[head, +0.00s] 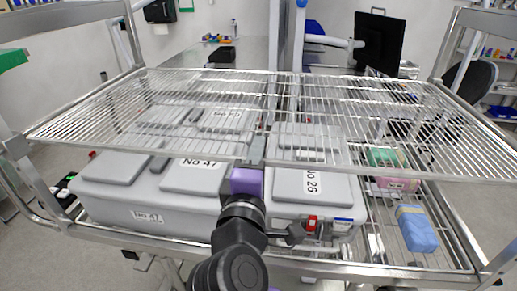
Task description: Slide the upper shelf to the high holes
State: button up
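The upper shelf (385,103) is a wire rack with a bright metal rim, set between the cart's side frames above the lower shelf. Its front rim runs lower in the picture toward the right. My gripper (257,150), with a purple body part, reaches up from the bottom middle to the shelf's front rim, near its centre. The fingertips overlap the rim in the picture. I cannot tell whether they are closed on it. The holes in the uprights are too small to make out.
Grey lidded cases labelled 47 (147,205) and 26 (290,212) stand on the lower shelf (440,235) under the upper shelf. A blue pack (416,230) and green and pink packs (390,168) lie right. A desk with a black monitor (378,42) stands behind.

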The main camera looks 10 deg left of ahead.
jog(key=shift+w, duration=0.8)
grip_shut()
dwell(0.9)
